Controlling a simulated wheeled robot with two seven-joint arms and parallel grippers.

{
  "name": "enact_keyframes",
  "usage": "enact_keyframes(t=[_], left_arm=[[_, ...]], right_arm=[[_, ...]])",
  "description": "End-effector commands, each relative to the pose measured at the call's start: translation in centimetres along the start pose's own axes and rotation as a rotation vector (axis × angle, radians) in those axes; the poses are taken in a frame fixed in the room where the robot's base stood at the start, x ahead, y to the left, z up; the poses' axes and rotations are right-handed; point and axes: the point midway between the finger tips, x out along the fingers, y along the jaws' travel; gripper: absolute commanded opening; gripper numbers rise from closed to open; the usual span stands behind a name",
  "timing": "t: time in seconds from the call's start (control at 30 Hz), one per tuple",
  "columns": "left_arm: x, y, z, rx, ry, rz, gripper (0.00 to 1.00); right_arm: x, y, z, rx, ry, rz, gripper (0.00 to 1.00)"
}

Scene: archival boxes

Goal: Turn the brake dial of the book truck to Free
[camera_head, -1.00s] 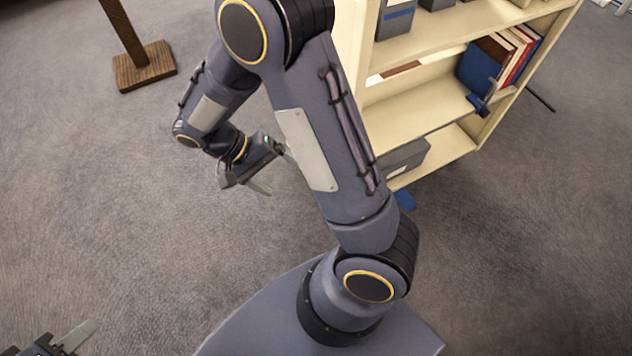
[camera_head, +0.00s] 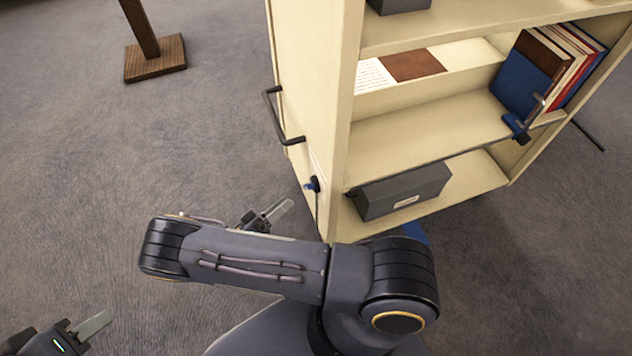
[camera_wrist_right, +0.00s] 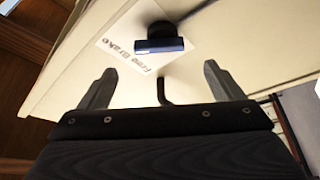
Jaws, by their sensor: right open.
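The cream book truck (camera_head: 342,150) stands at the upper right in the head view. Its brake dial (camera_head: 313,184), dark with a blue grip, is on the end panel near the front corner. The right wrist view shows the dial (camera_wrist_right: 162,43) ahead, its blue bar lying roughly level across the picture. A tilted white label (camera_wrist_right: 124,44) beside it reads "Free" and "Brake". My right gripper (camera_wrist_right: 160,80) is open and empty, apart from the dial. It shows in the head view (camera_head: 268,214) left of the dial, partly hidden by my arm. My left gripper (camera_head: 84,332) is at the lower left, partly cut off.
A dark handle (camera_head: 279,118) juts from the end panel beyond the dial. A grey box (camera_head: 402,190) sits on the bottom shelf; books (camera_head: 550,70) stand on the shelf above. A wooden post with a square base (camera_head: 155,58) stands far left.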

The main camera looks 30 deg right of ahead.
Motion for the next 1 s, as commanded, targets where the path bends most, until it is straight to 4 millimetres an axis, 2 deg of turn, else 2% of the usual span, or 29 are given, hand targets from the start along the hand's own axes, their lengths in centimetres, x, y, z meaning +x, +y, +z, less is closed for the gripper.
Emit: enact_keyframes(t=[0.4, 0.6, 0.83, 1.0], left_arm=[[0.5, -0.2, 0.2, 0.000, 0.001, 0.000, 0.36], [0.6, -0.3, 0.3, 0.000, 0.000, 0.000, 0.36], [0.5, -0.2, 0.3, 0.000, 0.000, 0.000, 0.36], [0.6, -0.2, 0.3, 0.000, 0.000, 0.000, 0.36]], right_arm=[[6.2, 0.1, 0.1, -0.003, -0.006, 0.003, 0.87], [7.5, 0.1, 0.1, -0.003, -0.005, 0.000, 0.87], [7.5, 0.1, 0.1, -0.003, -0.005, 0.000, 0.87], [7.5, 0.1, 0.1, -0.003, -0.005, 0.000, 0.66]])
